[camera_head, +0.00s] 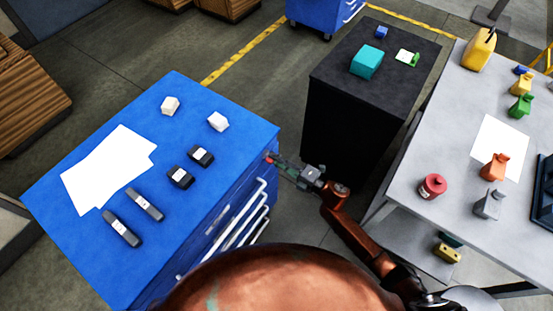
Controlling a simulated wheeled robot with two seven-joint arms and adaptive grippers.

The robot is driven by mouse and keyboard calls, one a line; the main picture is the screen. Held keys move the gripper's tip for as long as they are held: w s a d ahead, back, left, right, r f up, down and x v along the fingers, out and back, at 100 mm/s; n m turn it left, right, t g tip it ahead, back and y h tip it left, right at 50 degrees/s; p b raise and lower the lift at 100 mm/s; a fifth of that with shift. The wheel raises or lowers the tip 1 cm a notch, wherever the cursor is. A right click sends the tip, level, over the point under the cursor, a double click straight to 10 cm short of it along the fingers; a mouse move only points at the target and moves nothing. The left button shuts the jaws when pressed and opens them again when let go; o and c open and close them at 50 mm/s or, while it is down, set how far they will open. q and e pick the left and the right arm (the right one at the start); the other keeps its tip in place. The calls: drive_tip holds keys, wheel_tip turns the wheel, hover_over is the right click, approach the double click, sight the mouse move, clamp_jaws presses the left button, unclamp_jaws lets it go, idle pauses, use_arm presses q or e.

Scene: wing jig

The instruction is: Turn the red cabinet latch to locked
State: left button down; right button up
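The blue cabinet (236,139) stands left of centre, with drawers and pale handles on its right side. A small red part, which looks like the latch (269,155), shows at the cabinet's upper right edge. My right gripper (276,161) reaches in from the lower right, with its fingertips at the red part. The fingers overlap the latch and are too small to show whether they are shut on it or only touching it. The latch's angle cannot be made out. My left gripper is not in view.
On the cabinet top lie white sheets (100,172), white blocks (170,105), and several dark blocks and bars (145,204). A black cabinet (340,125) stands behind my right gripper. A grey table (450,150) with bottles and a red canister (432,186) is at right.

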drive_tip(key=o, duration=0.4)
drive_tip(key=shift+c, duration=0.2)
drive_tip(key=v, duration=1.2)
